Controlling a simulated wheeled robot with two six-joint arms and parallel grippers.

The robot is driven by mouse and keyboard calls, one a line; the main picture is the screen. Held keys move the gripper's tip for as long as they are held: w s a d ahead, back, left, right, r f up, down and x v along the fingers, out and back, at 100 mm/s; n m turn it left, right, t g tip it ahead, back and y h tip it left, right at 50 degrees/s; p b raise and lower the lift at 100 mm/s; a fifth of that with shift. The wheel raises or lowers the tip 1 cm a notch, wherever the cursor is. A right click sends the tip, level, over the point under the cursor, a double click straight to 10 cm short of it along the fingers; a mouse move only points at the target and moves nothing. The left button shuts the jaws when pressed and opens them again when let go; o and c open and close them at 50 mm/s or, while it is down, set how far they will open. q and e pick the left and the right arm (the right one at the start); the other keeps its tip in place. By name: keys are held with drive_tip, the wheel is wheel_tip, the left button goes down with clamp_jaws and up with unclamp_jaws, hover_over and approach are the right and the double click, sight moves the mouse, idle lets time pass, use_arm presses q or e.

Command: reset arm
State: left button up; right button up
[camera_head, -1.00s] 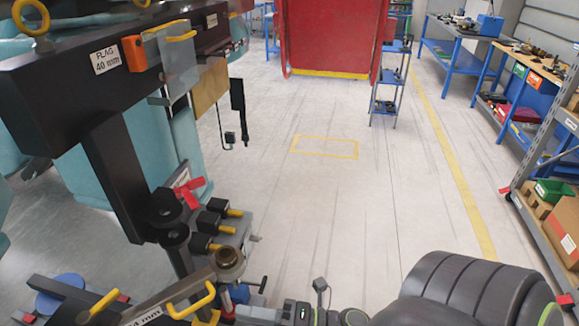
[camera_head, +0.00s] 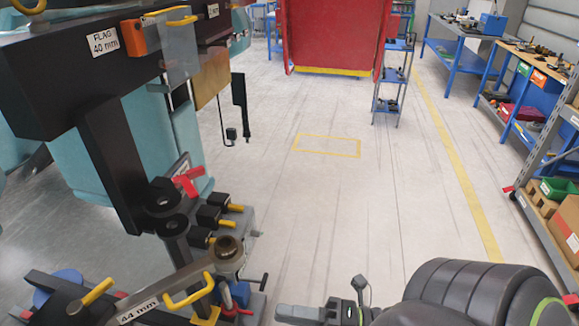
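My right arm (camera_head: 452,292) comes in at the bottom right. Its gripper (camera_head: 298,314) points left at the bottom edge, just right of the grey fixture foot with a small gap between them. The gripper is partly cut off by the frame, so I cannot tell whether its fingers are open or shut. No held object shows. My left arm and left gripper are not in view.
A black fixture beam labelled "FLAG 40 mm" (camera_head: 60,84) and its post stand at left. A 44 mm spanner (camera_head: 165,302) with a yellow handle lies below. Open floor (camera_head: 330,215) lies ahead. A shelf rack (camera_head: 545,160) and benches stand at right.

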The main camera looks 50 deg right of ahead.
drive_tip(key=d+f+m+g+h, duration=0.1)
drive_tip(key=d+f+m+h, duration=0.4)
drive_tip(key=f, duration=0.6)
drive_tip(key=d+f+m+g+h, duration=0.1)
drive_tip(key=d+f+m+h, duration=0.25)
drive_tip(key=f+m, duration=0.5)
drive_tip(key=d+f+m+g+h, duration=0.1)
drive_tip(key=d+f+m+h, duration=0.4)
drive_tip(key=f, duration=0.8)
drive_tip(key=s+f+m+g, duration=0.45)
drive_tip(key=s+f, duration=0.25)
drive_tip(key=f, duration=0.5)
drive_tip(key=s+a+f+m+g, duration=0.2)
drive_tip(key=s+a+f+g, duration=0.1)
drive_tip(key=s, duration=0.3)
drive_tip(key=s+a+f+m+g, duration=0.2)
drive_tip(key=s+a+f+g, duration=0.1)
drive_tip(key=s+f, duration=0.3)
drive_tip(key=shift+a+m+g+y, duration=0.3)
drive_tip(key=shift+a+g+y, duration=0.05)
drive_tip(key=shift+a+y, duration=0.1)
